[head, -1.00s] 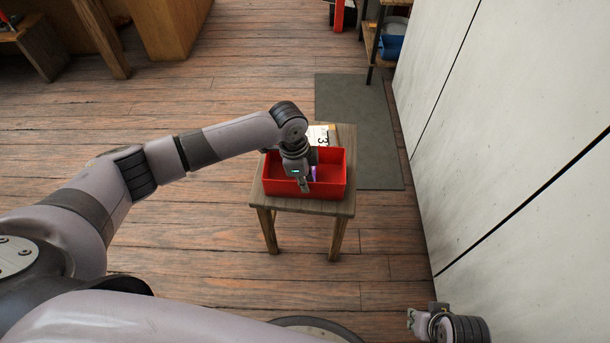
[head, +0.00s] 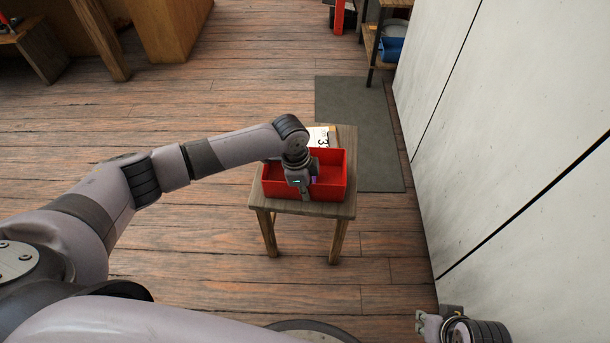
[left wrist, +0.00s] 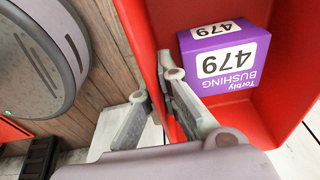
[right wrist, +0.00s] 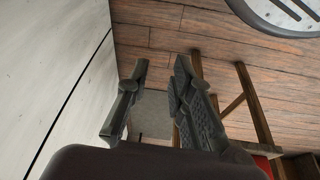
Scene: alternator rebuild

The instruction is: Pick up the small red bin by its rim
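The small red bin (head: 332,183) sits on a small wooden stool; a purple bushing box (left wrist: 225,55) lies inside it. My left gripper (head: 305,196) is at the bin's near wall, pointing down. In the left wrist view, my left gripper (left wrist: 156,90) is open, with one finger outside the red wall (left wrist: 146,40) and one inside. The fingers look apart from each other; contact with the wall cannot be told. My right gripper (right wrist: 162,70) is open and empty, away from the bin; it also shows at the bottom right of the head view (head: 420,322).
The wooden stool (head: 262,201) stands on the plank floor beside a grey mat (head: 375,170). A white card (head: 318,136) lies behind the bin. A white wall (head: 500,140) is at the right, and a shelf (head: 372,50) at the back. Floor left of the stool is clear.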

